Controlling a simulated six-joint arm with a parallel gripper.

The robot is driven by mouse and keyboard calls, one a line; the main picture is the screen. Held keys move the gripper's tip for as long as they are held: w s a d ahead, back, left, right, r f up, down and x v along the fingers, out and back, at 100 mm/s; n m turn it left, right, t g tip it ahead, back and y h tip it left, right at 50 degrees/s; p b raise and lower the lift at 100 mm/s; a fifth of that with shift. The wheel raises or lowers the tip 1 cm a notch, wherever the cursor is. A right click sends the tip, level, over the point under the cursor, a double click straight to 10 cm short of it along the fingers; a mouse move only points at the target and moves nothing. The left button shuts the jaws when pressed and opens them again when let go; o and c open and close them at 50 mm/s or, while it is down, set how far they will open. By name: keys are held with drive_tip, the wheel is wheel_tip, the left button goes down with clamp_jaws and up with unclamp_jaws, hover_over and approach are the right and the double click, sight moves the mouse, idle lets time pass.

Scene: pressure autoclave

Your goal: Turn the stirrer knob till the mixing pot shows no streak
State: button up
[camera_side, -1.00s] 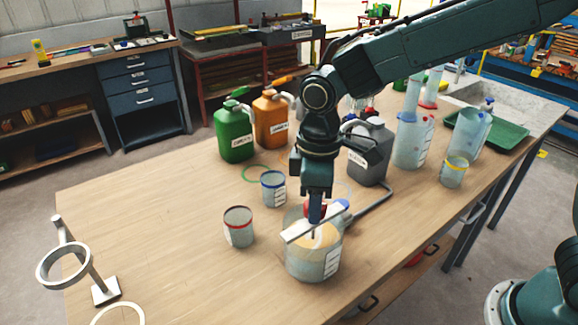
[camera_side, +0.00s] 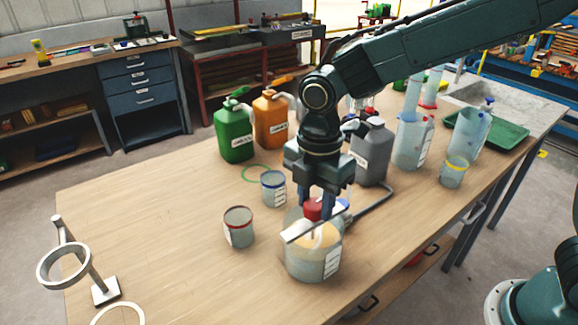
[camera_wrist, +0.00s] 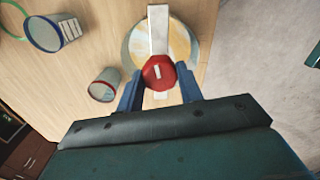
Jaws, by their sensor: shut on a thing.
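The mixing pot (camera_side: 306,262) is a clear vessel near the table's front edge. A pale bar (camera_side: 300,229) lies across its top and carries the red stirrer knob (camera_side: 312,208). The liquid is pale orange; in the wrist view the pot (camera_wrist: 190,48) shows uneven lighter and orange patches beside the bar. My gripper (camera_side: 328,208) points down from above and is shut on the red knob. In the wrist view my gripper (camera_wrist: 160,90) has a blue finger on each side of the knob (camera_wrist: 157,72), which bears a white mark.
A red-rimmed cup (camera_side: 239,228) and a blue-rimmed cup (camera_side: 273,188) stand left of the pot. Green (camera_side: 235,135), orange (camera_side: 270,120) and grey (camera_side: 370,155) jugs stand behind. A ring stand (camera_side: 105,290) is at the front left.

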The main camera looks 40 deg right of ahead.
sight(315, 204)
drive_tip(key=n, duration=0.6)
drive_tip(key=shift+r+n, duration=0.1)
drive_tip(key=shift+n, duration=0.2)
drive_tip(key=n, duration=0.6)
drive_tip(key=shift+n, duration=0.3)
drive_tip(key=o, duration=1)
drive_tip(key=shift+r, duration=0.1)
wheel_tip(315, 204, up, 14)
drive_tip(key=shift+f, duration=0.25)
